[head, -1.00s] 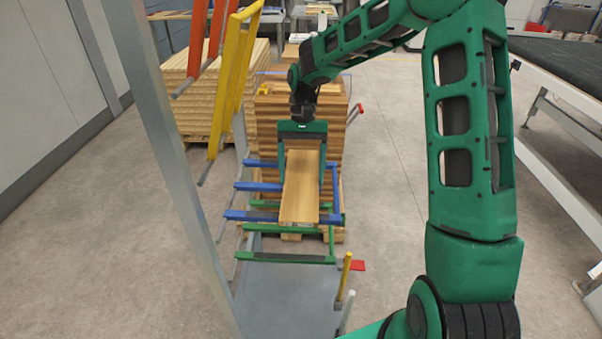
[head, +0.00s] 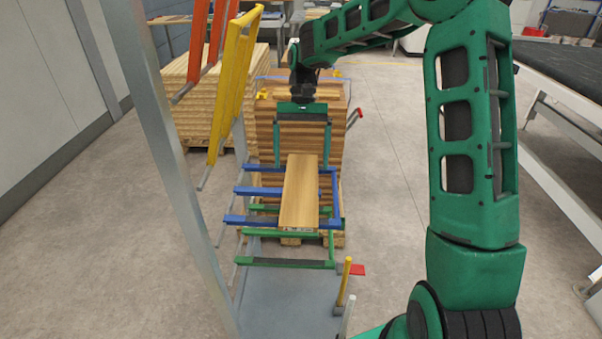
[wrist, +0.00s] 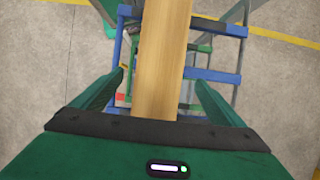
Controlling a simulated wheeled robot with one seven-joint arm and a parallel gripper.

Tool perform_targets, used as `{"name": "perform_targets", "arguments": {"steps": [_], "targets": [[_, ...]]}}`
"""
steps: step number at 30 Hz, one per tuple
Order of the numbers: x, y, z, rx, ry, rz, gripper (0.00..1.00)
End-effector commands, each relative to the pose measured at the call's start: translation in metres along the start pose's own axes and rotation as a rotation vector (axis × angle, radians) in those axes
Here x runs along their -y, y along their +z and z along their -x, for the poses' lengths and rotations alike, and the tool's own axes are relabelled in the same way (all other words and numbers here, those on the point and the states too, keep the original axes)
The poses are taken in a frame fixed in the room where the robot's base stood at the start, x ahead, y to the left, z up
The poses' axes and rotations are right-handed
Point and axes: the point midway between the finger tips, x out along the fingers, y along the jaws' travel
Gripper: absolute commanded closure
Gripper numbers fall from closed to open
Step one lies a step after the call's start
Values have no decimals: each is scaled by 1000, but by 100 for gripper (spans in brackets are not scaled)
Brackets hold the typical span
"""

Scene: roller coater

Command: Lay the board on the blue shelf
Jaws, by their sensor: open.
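The board (head: 299,190) is a light wooden plank. It lies lengthwise across the bars of the blue shelf (head: 243,191) in the head view. My gripper (head: 302,164) is open behind and above the board's far end, its two green fingers apart on either side and not touching it. In the wrist view the board (wrist: 160,65) runs between the open fingers, over the blue shelf bars (wrist: 212,76), with a gap on both sides.
A green shelf (head: 290,263) sits below the blue one. Raised yellow (head: 232,80) and orange (head: 196,45) shelves stand at the left, beside a grey post (head: 150,120). A stack of brown boards (head: 265,130) stands behind. The floor to the right is clear.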

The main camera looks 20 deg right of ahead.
Motion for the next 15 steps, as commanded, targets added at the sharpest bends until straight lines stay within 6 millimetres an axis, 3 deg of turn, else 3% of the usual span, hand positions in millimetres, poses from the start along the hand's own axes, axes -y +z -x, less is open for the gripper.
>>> {"name": "perform_targets", "arguments": {"steps": [6,15], "targets": [[1,0,40,-2,0,1,7],[0,0,62,0,0,0,7]]}}
